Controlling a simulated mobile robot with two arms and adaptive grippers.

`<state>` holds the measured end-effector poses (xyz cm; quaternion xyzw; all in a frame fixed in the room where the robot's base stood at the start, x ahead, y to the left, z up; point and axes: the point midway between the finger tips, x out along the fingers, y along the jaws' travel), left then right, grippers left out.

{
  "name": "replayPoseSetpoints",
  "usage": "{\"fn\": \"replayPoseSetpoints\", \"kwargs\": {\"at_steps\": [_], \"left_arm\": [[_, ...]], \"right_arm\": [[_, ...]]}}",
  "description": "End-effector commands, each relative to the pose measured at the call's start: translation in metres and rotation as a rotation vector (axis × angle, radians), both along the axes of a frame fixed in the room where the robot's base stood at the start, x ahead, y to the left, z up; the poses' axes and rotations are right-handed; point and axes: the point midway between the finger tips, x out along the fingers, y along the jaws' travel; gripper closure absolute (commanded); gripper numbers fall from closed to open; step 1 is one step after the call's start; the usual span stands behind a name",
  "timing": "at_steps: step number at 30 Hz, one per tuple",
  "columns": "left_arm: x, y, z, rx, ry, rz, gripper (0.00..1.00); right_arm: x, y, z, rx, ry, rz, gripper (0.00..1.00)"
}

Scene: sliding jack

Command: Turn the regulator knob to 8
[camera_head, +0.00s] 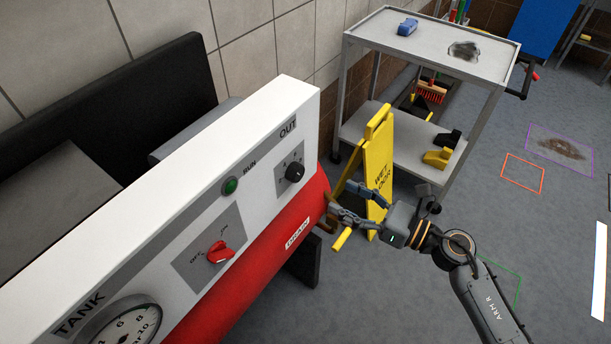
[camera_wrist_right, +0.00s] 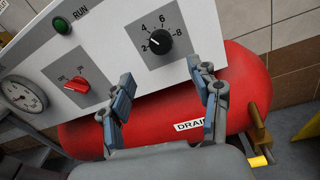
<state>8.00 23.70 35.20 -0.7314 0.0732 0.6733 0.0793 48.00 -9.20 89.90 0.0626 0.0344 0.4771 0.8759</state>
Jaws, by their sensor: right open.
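The black regulator knob (camera_head: 295,172) sits on a grey dial plate under the word OUT, on the white panel. In the right wrist view the knob (camera_wrist_right: 160,42) is ringed by the numbers 2, 4, 6 and 8. Its small white mark appears to point left, towards 2. My right gripper (camera_head: 343,202) is open and empty, in front of the red tank and right of the knob, apart from it. In the wrist view its fingers (camera_wrist_right: 162,85) are spread below the knob, over the red tank. My left gripper is not in view.
The panel also holds a red OFF/ON switch (camera_head: 220,251), a green RUN light (camera_head: 230,186) and a TANK gauge (camera_head: 128,326). A yellow-handled drain valve (camera_head: 341,239) is close below my right gripper. A yellow wet-floor sign (camera_head: 379,165) and a grey cart (camera_head: 420,42) stand behind it.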

Motion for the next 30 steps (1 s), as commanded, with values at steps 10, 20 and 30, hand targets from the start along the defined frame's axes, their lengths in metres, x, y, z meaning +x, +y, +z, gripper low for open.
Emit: {"fn": "replayPoseSetpoints", "kwargs": {"at_steps": [10, 20, 30], "left_arm": [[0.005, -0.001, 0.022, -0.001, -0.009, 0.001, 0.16], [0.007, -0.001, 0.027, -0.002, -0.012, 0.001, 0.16], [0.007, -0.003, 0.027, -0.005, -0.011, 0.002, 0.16]], "right_arm": [[0.041, 0.062, 0.003, 0.007, 0.004, -0.003, 0.38], [0.057, 0.087, 0.000, 0.003, 0.004, -0.002, 0.38], [0.057, 0.088, 0.000, 0.003, 0.004, -0.002, 0.52]]}}
